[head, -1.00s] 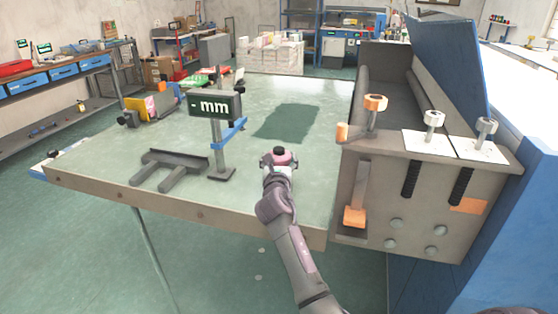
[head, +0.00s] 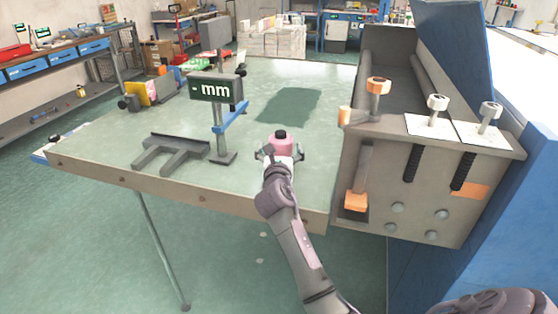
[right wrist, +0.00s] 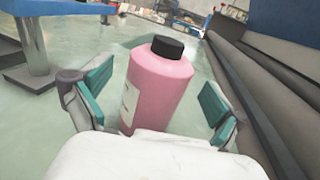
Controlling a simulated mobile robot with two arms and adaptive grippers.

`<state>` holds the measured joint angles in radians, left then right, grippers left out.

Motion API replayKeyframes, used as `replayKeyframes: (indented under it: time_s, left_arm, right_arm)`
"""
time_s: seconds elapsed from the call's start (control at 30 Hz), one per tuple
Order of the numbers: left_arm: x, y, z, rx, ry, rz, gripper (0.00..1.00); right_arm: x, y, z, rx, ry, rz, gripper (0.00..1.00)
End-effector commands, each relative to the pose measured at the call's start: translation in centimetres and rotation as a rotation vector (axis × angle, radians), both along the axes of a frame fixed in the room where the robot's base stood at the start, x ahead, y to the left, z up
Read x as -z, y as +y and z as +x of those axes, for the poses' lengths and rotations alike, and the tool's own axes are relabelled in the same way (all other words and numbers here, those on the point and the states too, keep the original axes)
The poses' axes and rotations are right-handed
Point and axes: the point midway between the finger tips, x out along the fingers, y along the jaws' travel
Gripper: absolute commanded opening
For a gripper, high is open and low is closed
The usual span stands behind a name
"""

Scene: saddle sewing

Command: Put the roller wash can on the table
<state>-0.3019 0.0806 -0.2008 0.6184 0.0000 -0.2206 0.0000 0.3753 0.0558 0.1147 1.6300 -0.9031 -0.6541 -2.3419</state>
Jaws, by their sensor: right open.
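The roller wash can (head: 281,143) is a pink bottle with a black cap. In the right wrist view the can (right wrist: 158,85) stands upright, or nearly so, on the pale green table top (head: 230,175). My right gripper (head: 280,154) is open, with one teal-padded finger on each side of the can. In the right wrist view the gripper (right wrist: 152,103) shows gaps between both pads and the can. The can's lower part is hidden behind my gripper in the head view. My left gripper is not in view.
A height gauge (head: 216,90) marked "mm" and a dark fork-shaped bracket (head: 170,150) stand left of the can. A heavy metal fixture (head: 400,180) with orange and white knobs borders the table on the right.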

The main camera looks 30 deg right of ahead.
Motion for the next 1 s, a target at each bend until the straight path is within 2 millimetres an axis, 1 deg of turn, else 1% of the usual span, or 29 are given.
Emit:
replayKeyframes:
  time_s: [0.03, 0.2, 0.3, 0.4, 0.6, 1.0]
  left_arm:
    - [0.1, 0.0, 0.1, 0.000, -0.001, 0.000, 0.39]
    - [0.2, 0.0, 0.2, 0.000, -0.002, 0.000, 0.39]
    - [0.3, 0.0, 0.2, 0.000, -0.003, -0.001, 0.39]
    - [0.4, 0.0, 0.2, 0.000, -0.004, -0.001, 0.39]
    - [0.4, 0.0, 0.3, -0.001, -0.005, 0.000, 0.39]
    - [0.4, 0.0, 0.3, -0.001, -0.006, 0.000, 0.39]
  right_arm:
    - [0.1, 0.8, -1.0, -0.002, 0.001, -0.001, 0.97]
    - [0.2, 2.9, -4.0, -0.001, 0.001, 0.001, 0.97]
    - [0.1, 3.9, -5.4, -0.001, 0.001, 0.001, 0.97]
    - [0.1, 4.7, -6.4, -0.001, 0.001, 0.000, 0.97]
    - [0.0, 5.2, -7.2, 0.000, 0.000, 0.000, 0.97]
    - [0.0, 5.2, -7.2, 0.000, 0.000, 0.000, 0.97]
